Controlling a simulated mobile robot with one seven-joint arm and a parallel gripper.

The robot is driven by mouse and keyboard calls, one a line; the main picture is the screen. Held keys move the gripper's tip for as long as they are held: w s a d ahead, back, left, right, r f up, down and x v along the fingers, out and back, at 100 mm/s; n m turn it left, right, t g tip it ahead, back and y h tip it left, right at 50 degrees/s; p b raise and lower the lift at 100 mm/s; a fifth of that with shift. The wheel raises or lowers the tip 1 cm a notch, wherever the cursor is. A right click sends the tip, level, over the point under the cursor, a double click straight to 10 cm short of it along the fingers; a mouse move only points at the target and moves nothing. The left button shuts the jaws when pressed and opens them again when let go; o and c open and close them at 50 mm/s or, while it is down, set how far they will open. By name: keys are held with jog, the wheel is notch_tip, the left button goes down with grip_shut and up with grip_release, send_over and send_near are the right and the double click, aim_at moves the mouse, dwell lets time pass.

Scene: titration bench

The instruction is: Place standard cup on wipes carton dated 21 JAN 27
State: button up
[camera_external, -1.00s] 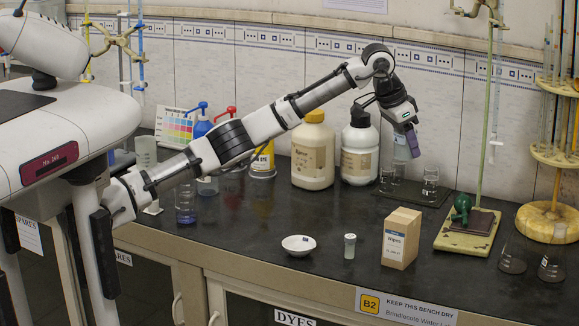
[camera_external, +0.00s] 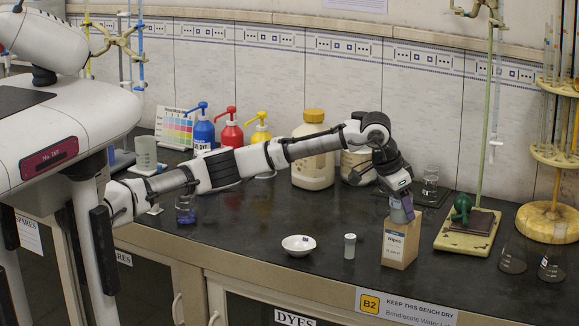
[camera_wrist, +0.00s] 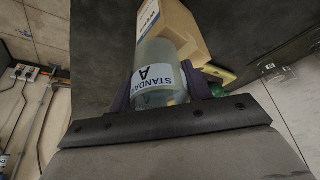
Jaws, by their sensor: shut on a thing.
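My gripper (camera_external: 402,212) is shut on the standard cup (camera_wrist: 158,70), a clear cup labelled STANDARD A. In the wrist view the cup sits between the two dark fingers, its label facing the camera. The wipes carton (camera_external: 399,249), a tan box with a white and blue label, stands upright on the bench. In the external view the gripper and cup are right at the carton's top. I cannot tell whether the cup touches it. The carton also shows beyond the cup in the wrist view (camera_wrist: 185,30). Its date is too small to read.
A small capped vial (camera_external: 349,247) and a white dish (camera_external: 299,245) stand left of the carton. A yellow stand base (camera_external: 466,234) with a green bulb is at its right. The bench front edge is close.

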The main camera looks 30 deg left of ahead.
jog(key=o, duration=1)
jog(key=shift+f, duration=0.1)
jog(key=b+v, duration=0.2)
jog(key=v, duration=1)
jog(key=shift+r, duration=0.2)
